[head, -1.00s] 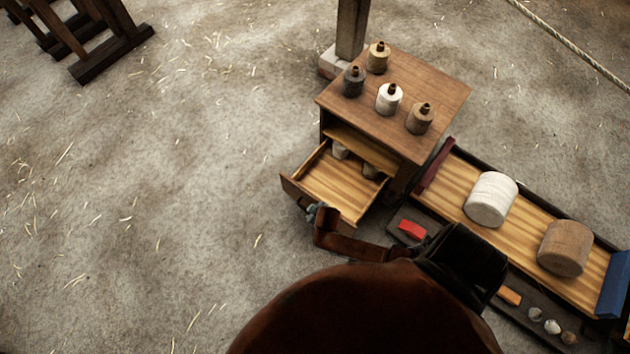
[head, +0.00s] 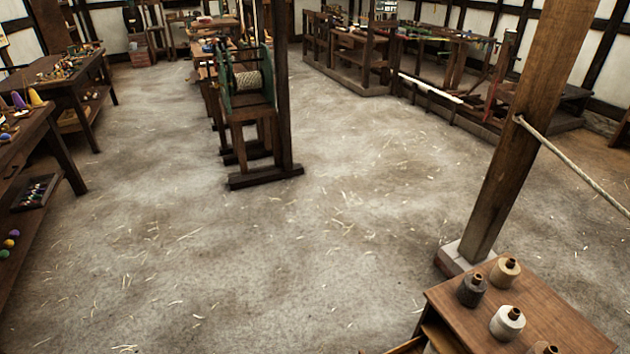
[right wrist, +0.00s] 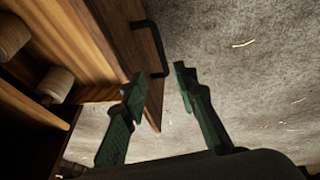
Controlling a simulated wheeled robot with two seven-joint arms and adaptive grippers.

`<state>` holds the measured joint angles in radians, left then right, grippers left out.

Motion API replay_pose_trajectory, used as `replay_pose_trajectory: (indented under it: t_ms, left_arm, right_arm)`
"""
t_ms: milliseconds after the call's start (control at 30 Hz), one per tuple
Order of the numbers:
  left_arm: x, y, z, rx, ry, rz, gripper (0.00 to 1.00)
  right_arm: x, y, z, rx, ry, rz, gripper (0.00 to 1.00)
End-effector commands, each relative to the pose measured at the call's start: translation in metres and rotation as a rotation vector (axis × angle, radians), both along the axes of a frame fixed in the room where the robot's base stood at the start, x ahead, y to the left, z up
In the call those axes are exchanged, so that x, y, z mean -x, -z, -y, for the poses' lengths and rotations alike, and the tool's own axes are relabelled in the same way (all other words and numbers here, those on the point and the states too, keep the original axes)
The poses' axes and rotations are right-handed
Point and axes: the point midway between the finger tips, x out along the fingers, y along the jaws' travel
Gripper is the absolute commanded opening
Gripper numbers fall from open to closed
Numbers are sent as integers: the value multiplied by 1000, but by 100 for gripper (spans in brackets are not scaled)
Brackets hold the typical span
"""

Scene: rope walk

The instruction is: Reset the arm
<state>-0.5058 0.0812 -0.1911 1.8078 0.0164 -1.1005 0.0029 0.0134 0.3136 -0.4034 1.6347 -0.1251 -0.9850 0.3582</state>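My right gripper (right wrist: 171,72) shows only in the right wrist view. Pale spools (right wrist: 55,84) show at the left. In the head view only a corner of the drawer (head: 408,346) shows at the bottom edge. Neither arm is in the head view, and my left gripper is in no view.
The small wooden cabinet (head: 530,318) with several spools (head: 507,322) on top stands at the lower right, beside a post (head: 512,140) with a rope (head: 580,172) tied to it. A wooden reel stand (head: 255,110) and benches stand farther back. The straw-strewn floor (head: 300,260) between is clear.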

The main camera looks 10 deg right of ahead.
Motion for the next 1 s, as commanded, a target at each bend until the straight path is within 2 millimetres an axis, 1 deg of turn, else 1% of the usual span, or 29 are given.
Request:
replay_pose_trajectory:
  t_ms: [67,167,267,300,400,500,567,600,700,867,900,933,1000]
  left_arm:
    - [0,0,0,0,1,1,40]
    - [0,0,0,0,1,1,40]
    - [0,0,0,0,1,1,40]
    - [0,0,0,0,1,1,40]
    - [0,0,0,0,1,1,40]
    - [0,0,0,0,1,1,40]
    - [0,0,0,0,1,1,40]
    - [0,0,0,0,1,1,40]
    - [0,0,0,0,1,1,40]
    - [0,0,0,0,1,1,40]
    - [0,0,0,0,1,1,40]
    - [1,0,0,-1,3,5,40]
    - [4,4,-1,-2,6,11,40]
  right_arm:
    - [8,3,0,-4,4,-11,27]
    - [39,15,0,-20,17,-55,27]
    - [95,32,1,-44,41,-134,27]
    - [120,37,0,-57,51,-166,27]
    - [173,47,1,-81,73,-237,27]
    - [215,51,1,-100,90,-289,27]
    - [237,53,2,-108,99,-318,27]
    - [251,54,1,-116,107,-336,27]
    - [284,54,2,-128,121,-375,27]
    - [332,53,1,-149,145,-433,27]
    - [338,52,1,-153,146,-440,27]
    - [335,52,1,-150,141,-432,27]
    - [337,56,2,-148,137,-425,27]
